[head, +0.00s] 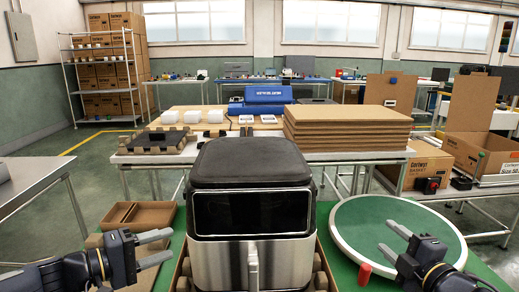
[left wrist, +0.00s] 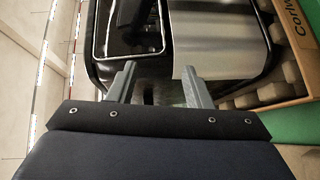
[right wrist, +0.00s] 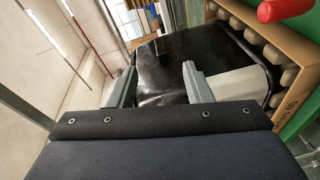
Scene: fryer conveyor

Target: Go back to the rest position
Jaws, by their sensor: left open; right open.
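The air fryer (head: 250,160) stands upright in the centre of the head view, with a black top, dark front window and steel front with a handle. It sits in a low open cardboard box (head: 327,262) with moulded padding along its sides. My left gripper (head: 167,246) is open and empty, left of the fryer and apart from it. My right gripper (head: 387,235) is open and empty, right of the fryer over the round green disc. The fryer fills much of the left wrist view (left wrist: 205,40) and also shows in the right wrist view (right wrist: 170,42).
A green round disc with a white rim (head: 343,232) lies to the right, with a red handle (head: 364,271) by it. A brown divided tray (head: 150,216) is at the left. Stacked cardboard sheets (head: 345,130) lie on the table behind. A grey table (head: 38,180) stands far left.

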